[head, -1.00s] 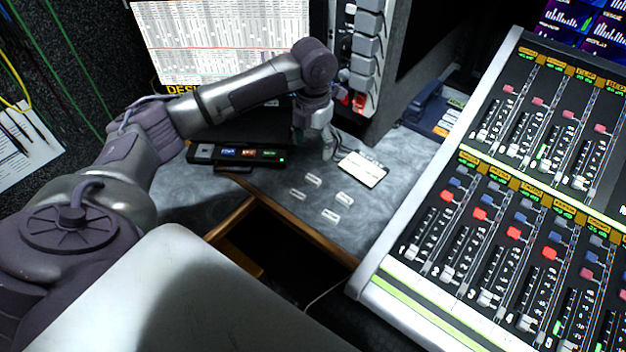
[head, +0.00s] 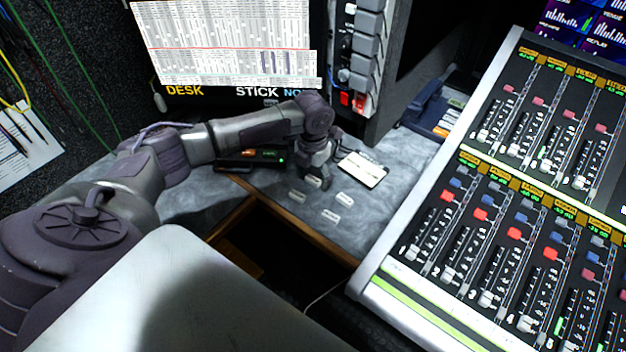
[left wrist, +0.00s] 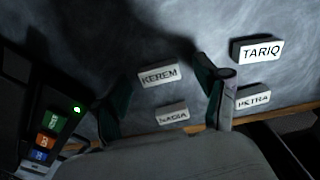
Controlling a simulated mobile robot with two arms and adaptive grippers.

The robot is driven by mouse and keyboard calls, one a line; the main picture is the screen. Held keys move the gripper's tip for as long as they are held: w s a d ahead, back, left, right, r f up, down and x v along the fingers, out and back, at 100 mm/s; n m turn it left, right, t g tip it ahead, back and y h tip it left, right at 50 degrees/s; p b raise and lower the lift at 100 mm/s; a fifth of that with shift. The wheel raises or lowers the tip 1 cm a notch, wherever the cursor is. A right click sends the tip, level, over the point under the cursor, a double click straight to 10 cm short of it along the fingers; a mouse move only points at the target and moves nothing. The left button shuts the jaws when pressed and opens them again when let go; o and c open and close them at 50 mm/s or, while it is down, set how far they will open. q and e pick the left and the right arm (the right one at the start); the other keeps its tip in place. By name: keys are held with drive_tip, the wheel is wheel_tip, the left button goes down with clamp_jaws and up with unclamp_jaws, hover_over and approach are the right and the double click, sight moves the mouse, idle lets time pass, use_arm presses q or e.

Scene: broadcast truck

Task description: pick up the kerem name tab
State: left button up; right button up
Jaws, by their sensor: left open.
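The kerem name tab (left wrist: 159,75) is a small white block with dark letters, lying flat on the grey desktop. In the left wrist view it lies between the two spread fingers of my left gripper (left wrist: 165,92), with bare desk on both sides of it. In the head view my left gripper (head: 317,179) points down at the farthest of the tabs and partly hides it. The gripper is open and empty. My right gripper is in neither view.
The nadia tab (left wrist: 172,116) lies close to the kerem tab. The tariq tab (left wrist: 258,51) and petra tab (left wrist: 253,98) lie to the right. A lit button box (left wrist: 45,140) is at the left. A white card (head: 362,169) and the mixing console (head: 400,258) are rightward.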

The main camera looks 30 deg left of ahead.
use_arm(q)
drive_tip(key=c, duration=1)
drive_tip(key=shift+o, duration=0.2)
drive_tip(key=shift+r, duration=0.1)
